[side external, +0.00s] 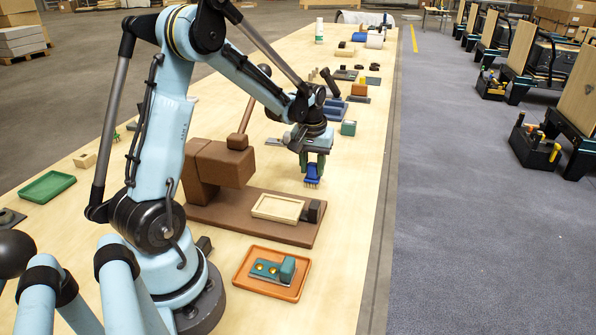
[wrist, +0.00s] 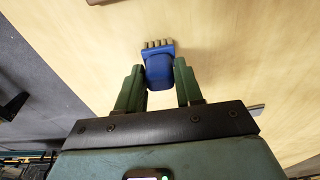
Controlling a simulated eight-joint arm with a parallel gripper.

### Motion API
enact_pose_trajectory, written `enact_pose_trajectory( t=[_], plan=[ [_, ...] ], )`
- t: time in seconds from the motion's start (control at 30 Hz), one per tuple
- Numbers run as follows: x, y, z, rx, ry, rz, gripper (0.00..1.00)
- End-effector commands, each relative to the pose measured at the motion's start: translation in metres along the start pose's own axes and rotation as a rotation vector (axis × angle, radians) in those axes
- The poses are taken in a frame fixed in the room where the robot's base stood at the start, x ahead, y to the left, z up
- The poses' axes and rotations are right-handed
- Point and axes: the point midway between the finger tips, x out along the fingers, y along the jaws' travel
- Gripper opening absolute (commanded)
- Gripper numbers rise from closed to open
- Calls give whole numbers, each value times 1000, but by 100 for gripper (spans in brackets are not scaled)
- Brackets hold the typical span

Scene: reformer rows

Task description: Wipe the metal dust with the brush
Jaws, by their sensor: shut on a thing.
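My gripper (side external: 314,164) is shut on a blue brush (side external: 312,175). The brush hangs bristles down over the bare wooden table, beyond the brown machine base. I cannot tell whether the bristles touch the table. In the wrist view the blue brush (wrist: 158,72) sits between the two green fingers of my gripper (wrist: 160,76), and its pale bristles point away from the palm. I cannot make out any metal dust in either view.
A brown press-like machine (side external: 222,163) stands on a brown base (side external: 215,213) with a cream tray (side external: 277,218). An orange tray (side external: 244,283) with a teal-and-grey part lies nearer. A green tray (side external: 47,187) lies left. Small blocks and tools line the table's far part.

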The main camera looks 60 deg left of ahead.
Motion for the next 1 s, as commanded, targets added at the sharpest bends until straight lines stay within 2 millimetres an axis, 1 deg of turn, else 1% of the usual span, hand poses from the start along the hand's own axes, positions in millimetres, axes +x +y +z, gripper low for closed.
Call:
enact_pose_trajectory(
  t=[0.07,0.13,0.17,0.7,0.83,1.0],
  plan=[
    [-6,0,1,0,0,0,5],
    [-21,0,0,0,0,0,5],
    [-22,0,0,0,0,0,5],
    [-70,0,-7,0,0,0,5],
    [-78,0,-8,0,0,0,5],
    [-80,0,-8,0,0,0,5]
  ],
)
